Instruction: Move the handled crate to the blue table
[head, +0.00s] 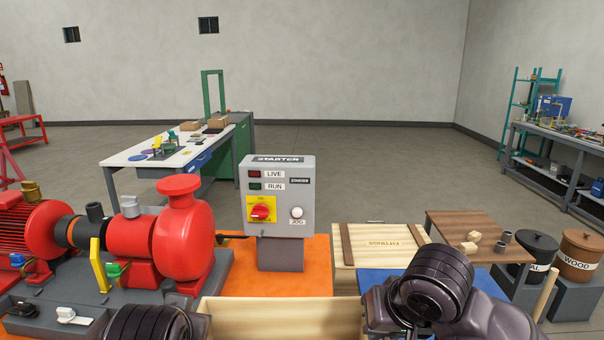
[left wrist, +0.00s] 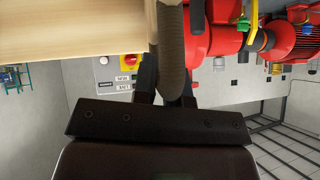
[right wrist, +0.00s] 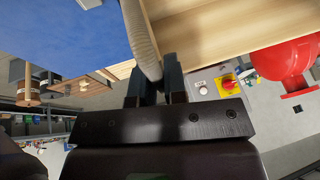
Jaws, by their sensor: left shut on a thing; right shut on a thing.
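The handled crate (head: 280,316) is pale wood, at the bottom middle of the head view; only its upper part shows. It also shows in the left wrist view (left wrist: 70,25) and the right wrist view (right wrist: 210,25). My left gripper (left wrist: 168,80) is shut on one rope-like handle (left wrist: 172,50). My right gripper (right wrist: 153,82) is shut on the handle at the other end (right wrist: 140,40). The blue table (head: 385,277) lies right of the crate, partly hidden by my right arm; its top fills the upper left of the right wrist view (right wrist: 60,40).
A grey starter box (head: 279,195) stands on an orange surface (head: 320,262) behind the crate. A red pump (head: 183,240) is at left. A lidded wooden box (head: 376,247) and a brown table (head: 480,228) stand beyond the blue table. Two bins (head: 581,252) are at right.

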